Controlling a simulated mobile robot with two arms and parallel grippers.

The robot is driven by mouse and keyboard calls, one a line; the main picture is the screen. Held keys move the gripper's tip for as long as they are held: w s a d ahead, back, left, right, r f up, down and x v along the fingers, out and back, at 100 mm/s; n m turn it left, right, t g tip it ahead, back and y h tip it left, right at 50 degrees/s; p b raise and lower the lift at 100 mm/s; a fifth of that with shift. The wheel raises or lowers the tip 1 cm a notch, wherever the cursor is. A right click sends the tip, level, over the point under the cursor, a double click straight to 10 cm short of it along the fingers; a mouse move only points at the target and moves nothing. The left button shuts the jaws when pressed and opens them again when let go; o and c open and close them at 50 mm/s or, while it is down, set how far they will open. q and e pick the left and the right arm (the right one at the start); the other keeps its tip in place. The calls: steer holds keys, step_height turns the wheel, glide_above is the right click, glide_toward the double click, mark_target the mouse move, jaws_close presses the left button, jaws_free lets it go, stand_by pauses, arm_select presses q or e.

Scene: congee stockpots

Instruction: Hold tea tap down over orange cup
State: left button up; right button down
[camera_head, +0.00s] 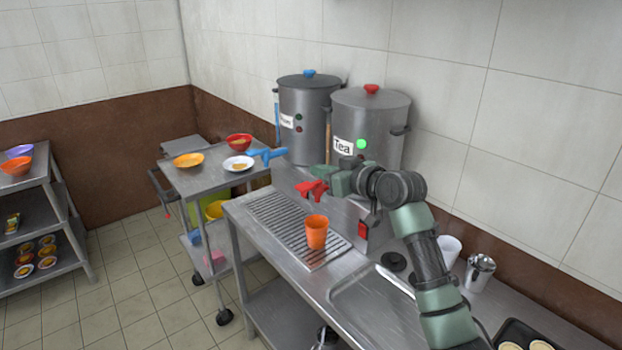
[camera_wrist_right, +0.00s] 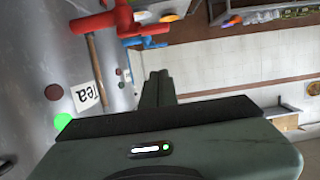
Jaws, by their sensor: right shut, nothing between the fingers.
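The tea stockpot (camera_head: 368,112) is grey, with a "Tea" label, a red lid knob and a lit green light (camera_wrist_right: 63,121). Its red tap (camera_head: 311,189) also shows in the right wrist view (camera_wrist_right: 122,18). The orange cup (camera_head: 316,232) stands upright on the drip grate, below the tap in the picture. No stream of tea can be made out. My right gripper (camera_head: 329,180) is shut and empty, just right of the tap. In the right wrist view the closed fingers (camera_wrist_right: 157,76) point toward the tap with a gap showing. My left gripper is out of view.
A second stockpot (camera_head: 305,105) with a blue tap (camera_head: 267,154) stands to the left. A steel trolley (camera_head: 215,180) with bowls stands beyond the counter. A white cup (camera_head: 448,250) and a metal canister (camera_head: 480,271) stand right of my right arm.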

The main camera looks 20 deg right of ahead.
mark_target(307, 191)
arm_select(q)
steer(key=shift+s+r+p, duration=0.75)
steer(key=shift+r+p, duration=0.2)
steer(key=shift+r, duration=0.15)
arm_select(e)
steer(key=w+a+f, duration=0.1)
steer(key=w+f, duration=0.2)
steer(key=f, duration=0.2)
steer(key=shift+w+a, duration=0.2)
steer(key=shift+w, duration=0.2)
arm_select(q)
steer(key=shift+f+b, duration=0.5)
arm_select(e)
steer(key=shift+s+a+f+n, duration=0.1)
steer(key=shift+a+f+n, duration=0.05)
steer(key=shift+f+n, duration=0.25)
steer(key=shift+a+f+n+h+b, duration=0.1)
steer(key=shift+f+n+h+b, duration=0.3)
steer(key=shift+n+b, duration=0.15)
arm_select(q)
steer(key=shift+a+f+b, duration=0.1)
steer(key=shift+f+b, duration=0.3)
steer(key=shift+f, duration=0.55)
arm_select(e)
steer(key=shift+s+a+f+n+t+h, duration=0.15)
steer(key=shift+f+n+t+h, duration=0.3)
steer(key=shift+n, duration=0.7)
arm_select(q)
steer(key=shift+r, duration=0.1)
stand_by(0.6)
